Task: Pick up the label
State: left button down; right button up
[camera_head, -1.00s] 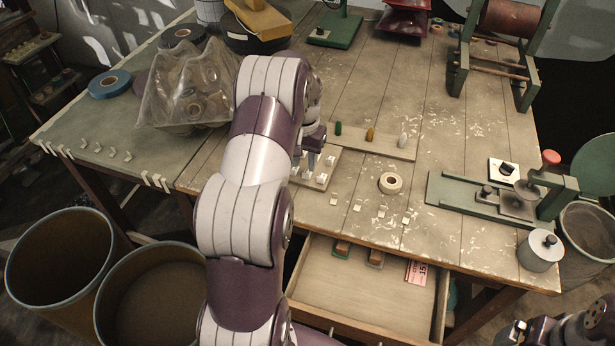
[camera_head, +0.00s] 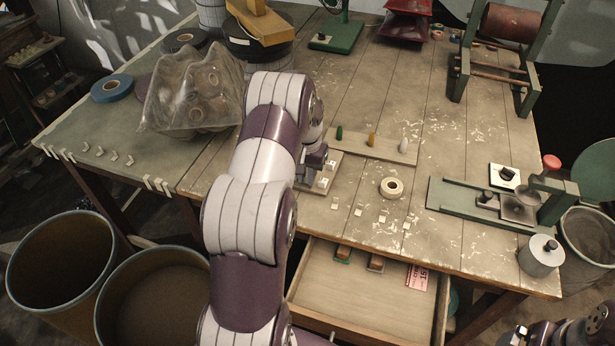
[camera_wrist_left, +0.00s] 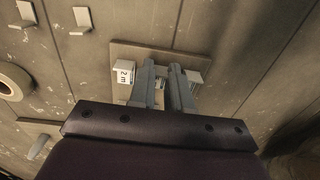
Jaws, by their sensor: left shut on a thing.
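A small wooden board (camera_head: 310,186) on the table carries small white label pieces. Two of them show in the head view, a front one (camera_head: 323,183) and a back one (camera_head: 331,165). In the left wrist view, a label marked "2 m" (camera_wrist_left: 124,74) stands left of my left gripper (camera_wrist_left: 162,68), and another white piece (camera_wrist_left: 195,76) stands to its right. The gripper points down at the board (camera_wrist_left: 150,50), its fingers close together and shut on a label, which they mostly hide. In the head view my left gripper (camera_head: 308,180) is partly hidden by its arm.
A tape roll (camera_head: 391,188) and several small white hooks (camera_head: 358,210) lie right of the board. A rack with coloured pegs (camera_head: 375,146) is behind it. An open drawer (camera_head: 355,290) juts out in front. A clear plastic-covered pile (camera_head: 190,95) stands left.

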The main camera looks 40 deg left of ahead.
pick_arm(q)
jog(key=r, duration=0.4)
jog(key=shift+w+d+r, duration=0.15)
jog(key=shift+w+r, duration=0.05)
jog(key=w+d+r+p, duration=0.3)
jog(key=w+d+r, duration=0.2)
jog(key=d, duration=0.5)
jog(key=shift+w+r, duration=0.15)
jog(key=shift+r, duration=0.65)
jog(key=shift+r+p, duration=1.75)
jog(key=shift+p, duration=0.3)
jog(key=shift+a, duration=0.1)
